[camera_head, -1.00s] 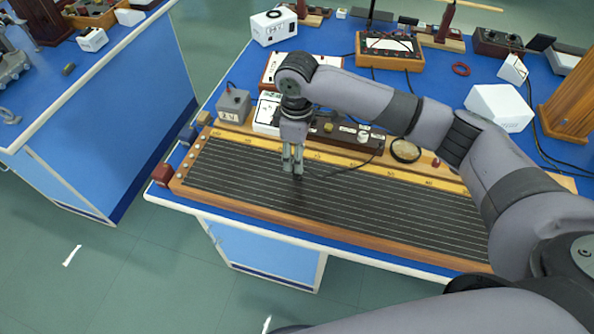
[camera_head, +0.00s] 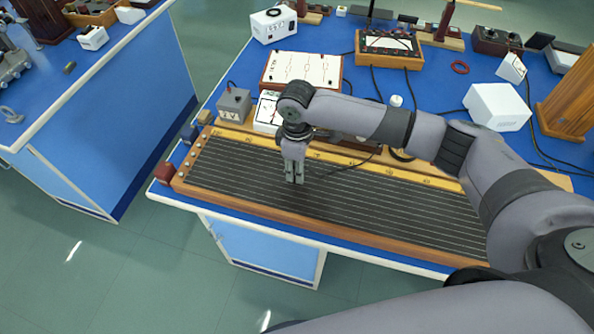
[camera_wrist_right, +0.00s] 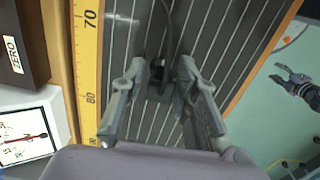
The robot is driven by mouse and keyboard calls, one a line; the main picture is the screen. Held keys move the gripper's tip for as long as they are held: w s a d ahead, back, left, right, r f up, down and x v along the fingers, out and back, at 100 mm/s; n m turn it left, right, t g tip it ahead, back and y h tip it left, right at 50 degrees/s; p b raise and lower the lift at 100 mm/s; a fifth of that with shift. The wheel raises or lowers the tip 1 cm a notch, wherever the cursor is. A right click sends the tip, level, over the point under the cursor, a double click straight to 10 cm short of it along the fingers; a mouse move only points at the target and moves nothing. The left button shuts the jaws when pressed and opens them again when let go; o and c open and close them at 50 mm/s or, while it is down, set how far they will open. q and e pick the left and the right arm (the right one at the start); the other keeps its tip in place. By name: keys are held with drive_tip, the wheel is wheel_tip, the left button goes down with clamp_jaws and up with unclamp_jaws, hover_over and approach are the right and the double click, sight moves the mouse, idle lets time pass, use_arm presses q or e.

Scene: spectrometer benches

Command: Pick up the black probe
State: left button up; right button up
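The black probe (camera_wrist_right: 159,88) sits on the dark striped board in the right wrist view, with its thin black cable (camera_wrist_right: 167,25) running upward from it. My right gripper (camera_wrist_right: 163,64) is open, with one finger on each side of the probe and gaps visible between. In the head view my right gripper (camera_head: 294,176) points down low over the board (camera_head: 380,203), and the probe is hidden there by the fingers. My left gripper (camera_wrist_right: 280,74) appears at the right edge of the right wrist view, over the floor, with its fingers apart.
A yellow scale (camera_wrist_right: 90,60) runs along the board. Behind it stand a grey box (camera_head: 234,104), a white-faced meter (camera_head: 268,108) and a white panel (camera_head: 302,70). A white box (camera_head: 497,106) stands at the right. The board's front half is clear.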

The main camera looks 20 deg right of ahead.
drive_tip(key=c, duration=0.5)
clamp_jaws()
drive_tip(key=shift+r, duration=0.1)
wheel_tip(320, 180, up, 19)
drive_tip(key=b, duration=0.2)
drive_tip(key=f+p, duration=0.1)
drive_tip(key=f, duration=0.4)
drive_tip(key=f+p, duration=0.2)
drive_tip(key=f, duration=0.4)
drive_tip(key=f+p, duration=0.2)
drive_tip(key=f, duration=0.4)
drive_tip(key=shift+w+d, duration=0.1)
drive_tip(key=shift+w, duration=0.15)
drive_tip(key=shift+s+f, duration=0.1)
drive_tip(key=shift+f, duration=0.4)
drive_tip(key=shift+f+b, duration=0.15)
drive_tip(key=shift+b, duration=0.15)
